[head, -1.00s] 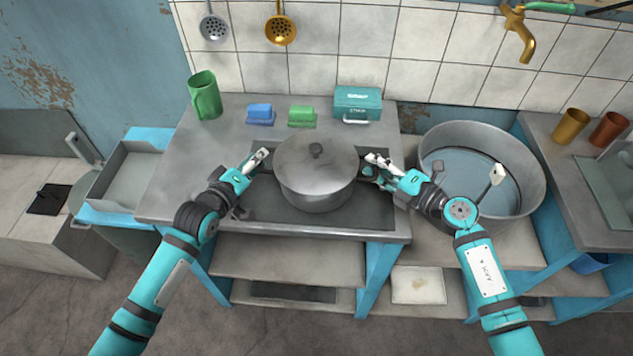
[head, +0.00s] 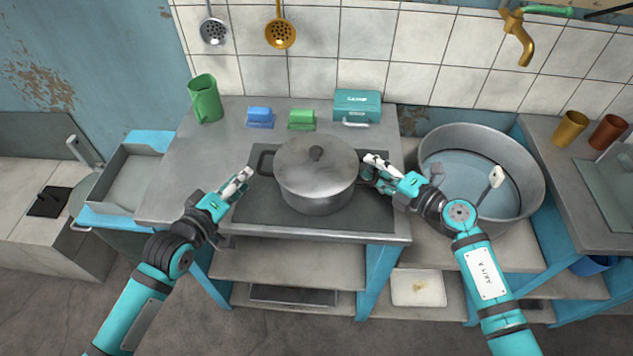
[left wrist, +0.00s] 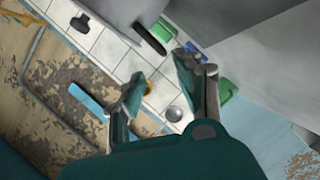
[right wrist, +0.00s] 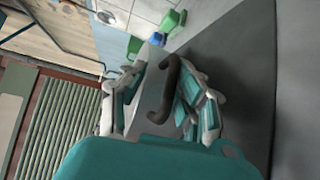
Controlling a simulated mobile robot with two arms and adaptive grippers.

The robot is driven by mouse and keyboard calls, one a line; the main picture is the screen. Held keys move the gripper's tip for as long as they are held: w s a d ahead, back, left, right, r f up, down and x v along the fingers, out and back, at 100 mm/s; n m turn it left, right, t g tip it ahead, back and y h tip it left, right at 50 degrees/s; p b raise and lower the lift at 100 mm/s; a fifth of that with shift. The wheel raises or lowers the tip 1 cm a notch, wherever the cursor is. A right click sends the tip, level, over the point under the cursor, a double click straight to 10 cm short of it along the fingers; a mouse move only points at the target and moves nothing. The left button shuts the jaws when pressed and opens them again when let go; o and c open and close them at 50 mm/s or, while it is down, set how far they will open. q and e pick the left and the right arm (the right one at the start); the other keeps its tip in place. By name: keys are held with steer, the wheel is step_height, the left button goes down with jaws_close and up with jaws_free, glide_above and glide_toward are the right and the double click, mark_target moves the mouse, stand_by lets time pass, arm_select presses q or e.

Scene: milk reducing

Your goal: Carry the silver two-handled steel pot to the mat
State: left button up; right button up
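The silver steel pot (head: 315,185), lidded with a dark knob, stands upright on a dark rectangular mat-like surface (head: 262,208) on the counter. Its left handle (head: 265,163) is free; a dark handle (left wrist: 150,38) shows beyond the fingers in the left wrist view. My left gripper (head: 240,180) is open and empty, left of the pot and apart from it. My right gripper (head: 371,168) is at the right handle. In the right wrist view that handle (right wrist: 168,80) lies between its parted fingers, with a gap on one side. The far side of the pot is hidden.
A green mug (head: 206,99), a blue block (head: 260,115), a green block (head: 302,118) and a teal box (head: 357,105) stand behind the pot. A large metal basin (head: 528,165) is at the right. The counter's left part is clear.

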steer(key=shift+s+d, duration=0.35)
steer(key=shift+d, duration=0.05)
arm_select(q)
steer(key=shift+s+a+r, duration=0.1)
steer(key=shift+s, duration=0.15)
arm_select(e)
steer(key=v, duration=1.1)
steer(key=shift+r, duration=0.2)
